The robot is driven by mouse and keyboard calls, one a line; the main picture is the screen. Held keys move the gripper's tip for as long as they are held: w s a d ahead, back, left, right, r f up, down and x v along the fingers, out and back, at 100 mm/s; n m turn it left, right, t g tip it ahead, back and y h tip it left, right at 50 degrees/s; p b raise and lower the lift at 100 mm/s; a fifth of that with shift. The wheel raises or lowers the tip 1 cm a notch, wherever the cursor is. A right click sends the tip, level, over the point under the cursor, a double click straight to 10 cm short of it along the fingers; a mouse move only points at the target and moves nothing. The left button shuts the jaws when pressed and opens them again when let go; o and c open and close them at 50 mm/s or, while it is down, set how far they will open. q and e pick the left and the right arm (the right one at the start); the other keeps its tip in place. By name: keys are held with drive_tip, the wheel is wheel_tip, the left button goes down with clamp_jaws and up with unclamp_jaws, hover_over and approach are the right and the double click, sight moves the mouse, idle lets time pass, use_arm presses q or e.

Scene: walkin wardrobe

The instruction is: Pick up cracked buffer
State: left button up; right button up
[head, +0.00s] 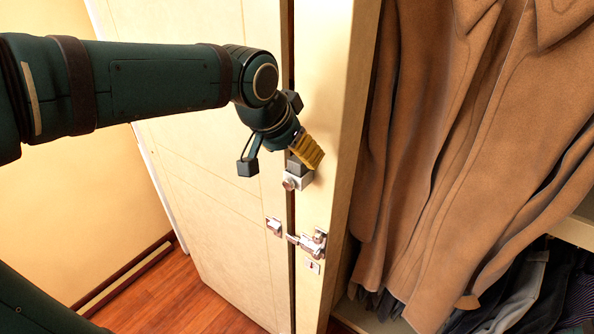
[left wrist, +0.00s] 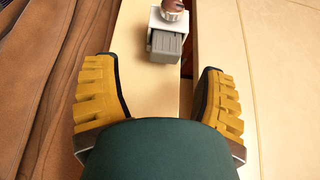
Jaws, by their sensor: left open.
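The only part that could be the cracked buffer is a small grey block (head: 294,166) on a white mount with a round metal knob (head: 289,184), fixed to the pale wooden panel. No crack can be made out. The grey block also shows in the left wrist view (left wrist: 167,46), beyond and between my fingertips. My left gripper (head: 279,158) is open, with yellow ribbed pads (left wrist: 156,72) spread on either side of the block's line. Nothing is between the pads. In the head view the gripper partly hides the block. My right gripper is not in view.
A metal latch (head: 313,243) and its catch (head: 274,226) sit below the mount, across a narrow dark gap beside the pale door (head: 210,120). Brown coats (head: 470,130) hang close on the right, with folded clothes below. Wooden floor (head: 170,295) is open at lower left.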

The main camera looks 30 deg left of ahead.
sight(296, 160)
use_arm(q)
drive_tip(key=x, duration=0.5)
drive_tip(key=shift+s+a+f, duration=0.1)
drive_tip(key=shift+a, duration=0.25)
drive_tip(key=c, duration=1.1)
